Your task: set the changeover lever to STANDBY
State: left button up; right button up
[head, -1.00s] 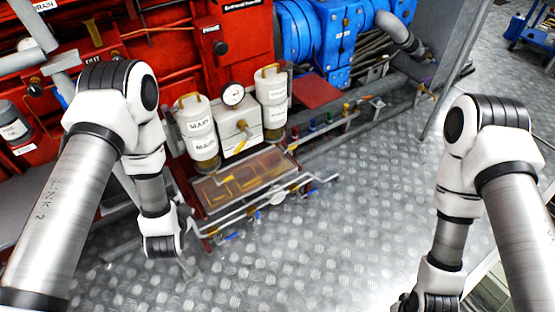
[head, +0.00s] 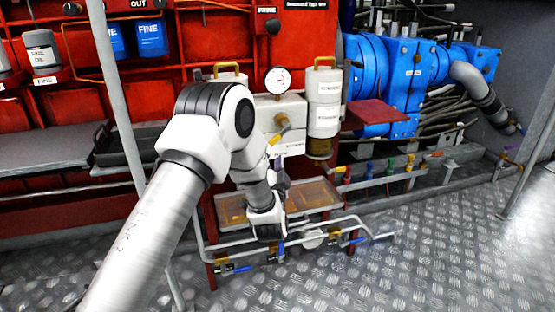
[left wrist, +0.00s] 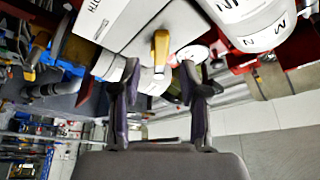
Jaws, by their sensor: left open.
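The changeover lever is a yellow handle (head: 281,121) on the front of a pale box (head: 291,107) between two white canisters. In the left wrist view the lever (left wrist: 161,48) shows just beyond the fingertips, in the gap between them, apart from both fingers. Lettering ending in "OTH" shows on the box face there. My left gripper (head: 281,168) is in front of and below the box; its two dark fingers are spread and empty in the left wrist view (left wrist: 160,72). My left arm hides much of the left canister (head: 228,78). My right gripper is out of view.
The right canister (head: 325,98) stands close beside the box; a round gauge (head: 278,80) is above it. A shallow brown tray (head: 315,194) and pipes with blue-handled valves lie below. A grey post (head: 113,85) stands at left. The tread-plate floor at right is clear.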

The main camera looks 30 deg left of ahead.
aim_at(272, 144)
pick_arm(q)
jog(key=b+x, duration=0.2)
jog(key=x, duration=0.4)
jog(key=shift+w+a+r, duration=0.15)
jog(key=shift+w+a, duration=0.1)
jog(key=shift+w, duration=0.05)
grip_shut()
